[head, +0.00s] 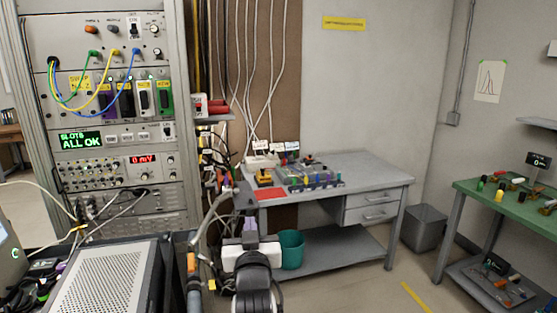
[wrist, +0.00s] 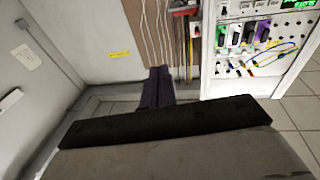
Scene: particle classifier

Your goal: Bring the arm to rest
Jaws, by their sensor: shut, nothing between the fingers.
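My gripper (wrist: 158,74) shows in the wrist view as two dark purple fingers lying side by side, shut with nothing between them. The broad dark body of my wrist fills the lower part of that view. In the head view my arm (head: 252,262) rises from the bottom centre, in front of the grey desk. Its far end (head: 244,198) stands near the desk's left side; the fingertips are hard to make out there. I cannot tell whether it touches anything.
The instrument rack (head: 110,150) with coloured modules stands at left, with a perforated box (head: 105,285) before it. The grey desk (head: 370,172) carries small parts. A teal bin (head: 291,250), a grey bin (head: 424,228) and a green table (head: 490,195) stand around. Floor at centre right is clear.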

